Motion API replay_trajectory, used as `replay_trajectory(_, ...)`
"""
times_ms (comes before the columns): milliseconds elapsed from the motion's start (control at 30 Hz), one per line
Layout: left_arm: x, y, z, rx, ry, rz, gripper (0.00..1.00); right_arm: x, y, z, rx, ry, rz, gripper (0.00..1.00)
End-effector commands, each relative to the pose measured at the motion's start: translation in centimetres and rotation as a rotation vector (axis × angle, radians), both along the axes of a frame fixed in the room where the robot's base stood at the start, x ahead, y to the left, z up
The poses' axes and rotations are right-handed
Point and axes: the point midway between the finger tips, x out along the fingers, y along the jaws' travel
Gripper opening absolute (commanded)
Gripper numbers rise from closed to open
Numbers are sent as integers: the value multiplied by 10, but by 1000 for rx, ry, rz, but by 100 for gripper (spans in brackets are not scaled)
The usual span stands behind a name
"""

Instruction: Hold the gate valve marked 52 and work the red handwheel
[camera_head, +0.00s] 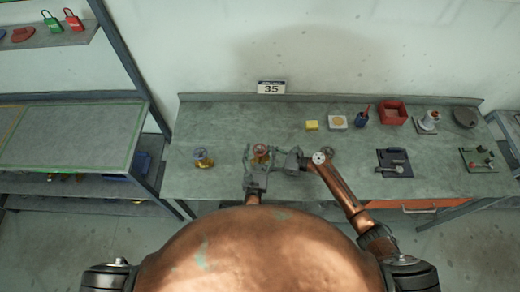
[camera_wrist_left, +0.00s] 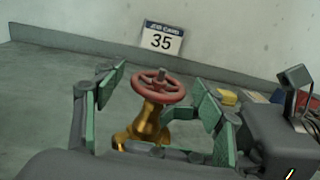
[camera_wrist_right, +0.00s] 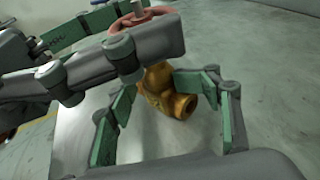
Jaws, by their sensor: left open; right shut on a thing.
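A brass gate valve with a red handwheel (camera_head: 261,149) stands on the bench; the handwheel shows in the left wrist view (camera_wrist_left: 158,86), its brass body in the right wrist view (camera_wrist_right: 170,92). No number 52 is legible on it. My left gripper (camera_head: 257,160) is open, one finger on each side of the handwheel, apart from it in the left wrist view. My right gripper (camera_head: 280,158) comes from the right and is shut on the valve body. In the right wrist view, my left gripper hides part of the valve.
A sign reading 35 (camera_head: 271,87) stands at the bench's back edge. A second brass valve with a bluish-grey wheel (camera_head: 201,157) stands left. A yellow block (camera_head: 312,125), a red bin (camera_head: 393,112) and a black fixture (camera_head: 394,162) are right. The front-left bench is clear.

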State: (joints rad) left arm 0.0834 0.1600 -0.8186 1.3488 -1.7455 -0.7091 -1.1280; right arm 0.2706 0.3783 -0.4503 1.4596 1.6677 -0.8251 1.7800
Motion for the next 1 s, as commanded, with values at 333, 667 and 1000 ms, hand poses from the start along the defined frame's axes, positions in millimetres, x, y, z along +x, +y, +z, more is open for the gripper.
replay_trajectory(333, 6, -1, -1, -1, 0, 0, 64, -13, -4, -23, -23, 34, 8, 33)
replay_trajectory(667, 6, -1, -1, -1, 0, 0, 44, -13, -4, -23, -23, 34, 8, 33)
replay_trajectory(1000, 6, -2, -1, -1, 0, -1, 21, -13, -4, -23, -23, 34, 8, 33)
